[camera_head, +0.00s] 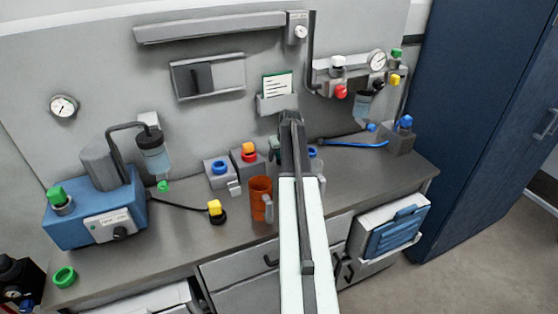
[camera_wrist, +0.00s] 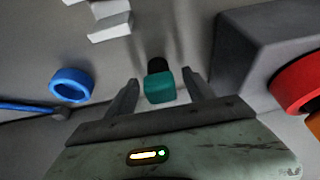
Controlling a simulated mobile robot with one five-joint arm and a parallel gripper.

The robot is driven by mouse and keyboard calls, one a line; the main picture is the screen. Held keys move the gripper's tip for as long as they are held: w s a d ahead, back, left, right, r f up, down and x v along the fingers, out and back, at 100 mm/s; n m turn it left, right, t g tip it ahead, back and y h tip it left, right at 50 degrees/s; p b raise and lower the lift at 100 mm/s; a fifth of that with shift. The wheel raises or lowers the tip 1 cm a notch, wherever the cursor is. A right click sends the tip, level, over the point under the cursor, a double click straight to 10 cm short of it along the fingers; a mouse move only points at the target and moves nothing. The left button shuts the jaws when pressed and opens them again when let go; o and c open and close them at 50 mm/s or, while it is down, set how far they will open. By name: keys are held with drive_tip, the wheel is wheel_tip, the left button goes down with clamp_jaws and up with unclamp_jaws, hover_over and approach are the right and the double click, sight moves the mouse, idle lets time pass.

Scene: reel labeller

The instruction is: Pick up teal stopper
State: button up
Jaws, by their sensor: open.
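The teal stopper (camera_wrist: 160,88) shows in the wrist view, with a black part (camera_wrist: 157,65) at its far end. It lies between the two fingers of my gripper (camera_wrist: 160,77), with a visible gap on each side. The fingers are apart and do not appear to touch it. In the head view my arm reaches over the counter toward the back wall, and its end (camera_head: 291,122) hides much of what lies behind it. I cannot make out the stopper for sure in the head view.
In the wrist view a blue ring (camera_wrist: 71,85) lies left, and a grey block (camera_wrist: 268,45) and red ring (camera_wrist: 298,84) stand close on the right.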

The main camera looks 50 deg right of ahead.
clamp_jaws()
drive_tip(key=shift+r, duration=0.1)
wheel_tip(320, 180, up, 12)
drive_tip(key=p, duration=1.2)
drive_tip(key=s+a, duration=0.2)
drive_tip(key=a, duration=0.6)
drive_tip(key=s+a, duration=0.2)
drive_tip(key=a, duration=0.7)
drive_tip(key=shift+s+a, duration=0.2)
drive_tip(key=shift+s, duration=0.15)
